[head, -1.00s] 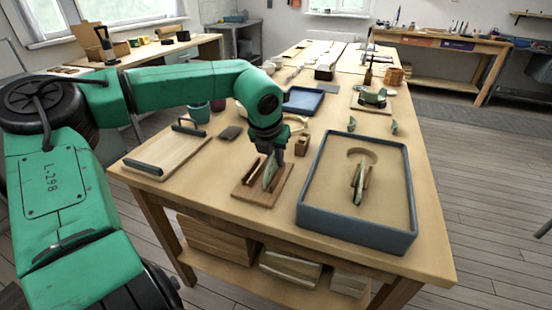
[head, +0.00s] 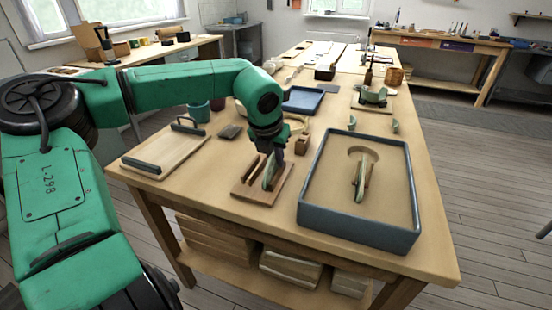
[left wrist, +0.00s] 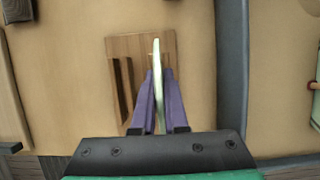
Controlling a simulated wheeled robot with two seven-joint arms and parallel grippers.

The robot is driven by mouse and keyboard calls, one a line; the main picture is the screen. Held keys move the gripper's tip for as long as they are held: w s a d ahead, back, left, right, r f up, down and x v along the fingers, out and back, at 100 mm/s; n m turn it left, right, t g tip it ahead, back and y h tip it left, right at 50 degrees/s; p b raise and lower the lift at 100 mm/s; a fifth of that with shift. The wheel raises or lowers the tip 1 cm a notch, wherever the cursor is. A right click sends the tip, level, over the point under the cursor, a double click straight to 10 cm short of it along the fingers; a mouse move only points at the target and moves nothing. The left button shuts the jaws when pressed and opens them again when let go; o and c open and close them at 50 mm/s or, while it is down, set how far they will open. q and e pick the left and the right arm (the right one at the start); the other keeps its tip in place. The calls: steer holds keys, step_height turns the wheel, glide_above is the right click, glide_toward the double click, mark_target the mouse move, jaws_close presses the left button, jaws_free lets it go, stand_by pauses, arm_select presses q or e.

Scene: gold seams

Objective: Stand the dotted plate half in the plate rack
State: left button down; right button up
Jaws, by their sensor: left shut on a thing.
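My left gripper (head: 268,152) points down over the wooden plate rack (head: 247,190) and is shut on a pale green plate half (head: 270,173). In the left wrist view the plate half (left wrist: 157,58) stands on edge between the purple fingers (left wrist: 160,72), over the right part of the rack (left wrist: 125,45). Its lower edge is at the rack, between its wooden rails; I cannot tell whether it rests fully on the base. Its dots are too small to make out. My right gripper is not in view.
Right of the rack is a blue-rimmed sand tray (head: 305,207) with another upright piece (head: 360,182) in it. A wooden board with dark handles (head: 160,152) lies to the left. A small wooden block (head: 302,145) stands close behind the gripper. The table's front edge is near.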

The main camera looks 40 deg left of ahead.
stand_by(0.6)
arm_select(q)
steer(key=shift+r+p, duration=1.4)
steer(key=shift+r, duration=0.9)
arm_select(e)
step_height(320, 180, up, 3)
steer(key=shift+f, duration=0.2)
arm_select(q)
steer(key=shift+f, duration=0.2)
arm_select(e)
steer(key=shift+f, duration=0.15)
arm_select(q)
steer(key=shift+f+b, duration=1.25)
steer(key=shift+b, duration=0.05)
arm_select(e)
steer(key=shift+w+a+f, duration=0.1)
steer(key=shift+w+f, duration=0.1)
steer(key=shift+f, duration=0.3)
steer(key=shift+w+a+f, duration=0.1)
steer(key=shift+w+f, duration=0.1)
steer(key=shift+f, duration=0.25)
arm_select(q)
steer(key=shift+r, duration=0.1)
